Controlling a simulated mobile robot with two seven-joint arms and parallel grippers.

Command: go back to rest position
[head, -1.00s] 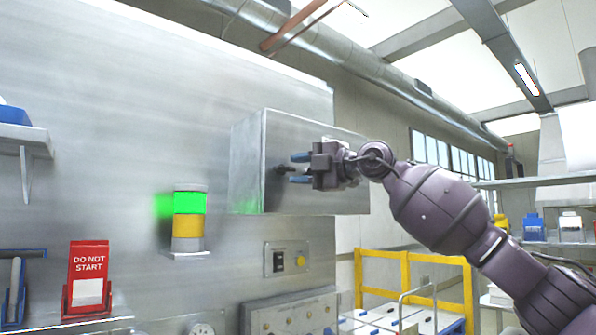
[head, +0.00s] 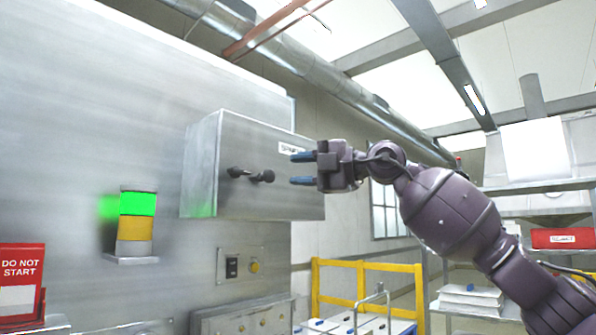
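My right gripper (head: 303,169) is open and empty, with its two blue-tipped fingers pointing left. It is in front of the right part of a grey metal wall box (head: 262,195). Dark knobs or handles (head: 250,175) on the box front are to the left of the fingertips, and a visible gap separates them from the fingers. A small white label (head: 291,149) on the box is partly hidden behind the gripper. My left gripper is not in view.
A signal light (head: 136,226) with green lit over yellow stands on the metal wall. A red DO NOT START sign (head: 22,272) is at lower left. A yellow rail frame (head: 365,265) and shelves (head: 540,187) with a red bin (head: 566,238) are at right.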

